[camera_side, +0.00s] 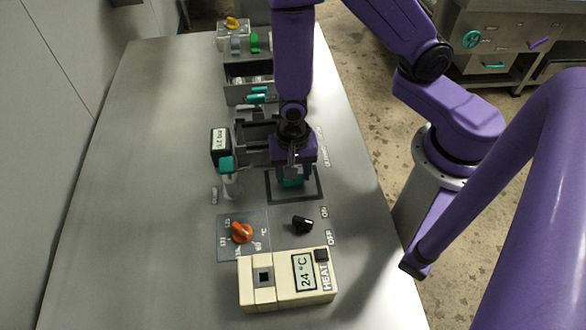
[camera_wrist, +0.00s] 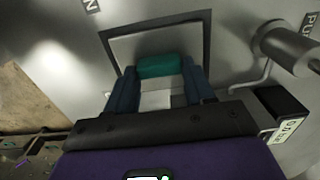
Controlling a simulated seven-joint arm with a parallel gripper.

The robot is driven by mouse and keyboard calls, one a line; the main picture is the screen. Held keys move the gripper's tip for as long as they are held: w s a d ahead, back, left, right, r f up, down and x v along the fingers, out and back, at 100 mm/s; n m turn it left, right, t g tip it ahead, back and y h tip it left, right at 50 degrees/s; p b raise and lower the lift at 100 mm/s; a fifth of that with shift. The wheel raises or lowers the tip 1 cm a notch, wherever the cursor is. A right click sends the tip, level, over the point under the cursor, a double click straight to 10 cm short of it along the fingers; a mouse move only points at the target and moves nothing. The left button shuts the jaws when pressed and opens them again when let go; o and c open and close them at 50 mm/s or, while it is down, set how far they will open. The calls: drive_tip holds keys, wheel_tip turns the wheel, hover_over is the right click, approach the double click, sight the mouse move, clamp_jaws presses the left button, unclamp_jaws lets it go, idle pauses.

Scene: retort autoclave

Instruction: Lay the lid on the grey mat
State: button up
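The lid's teal handle (camera_side: 293,182) shows below my gripper (camera_side: 291,170) in the side view. In the wrist view the teal handle (camera_wrist: 160,66) fills the space between the two dark blue fingers of my gripper (camera_wrist: 160,75), which seem to press on its ends. I cannot tell whether the lid touches the mat.
A cream heater box (camera_side: 287,280) stands in front, with an orange dial (camera_side: 242,232) and a black knob (camera_side: 302,224) behind it. A gauge (camera_side: 221,145) and a teal-topped valve (camera_side: 228,175) stand left of the mat. An open drawer (camera_side: 248,88) lies further back. The bench's left side is clear.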

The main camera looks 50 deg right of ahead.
drive_tip(key=o, duration=0.4)
drive_tip(key=shift+r, duration=0.15)
drive_tip(key=shift+r, duration=5.1)
drive_tip(key=s+d+r+n, duration=0.9)
drive_tip(key=s+r+n, duration=0.2)
drive_tip(key=n, duration=1)
drive_tip(key=shift+d+r+n, duration=0.2)
drive_tip(key=shift+d+n, duration=0.1)
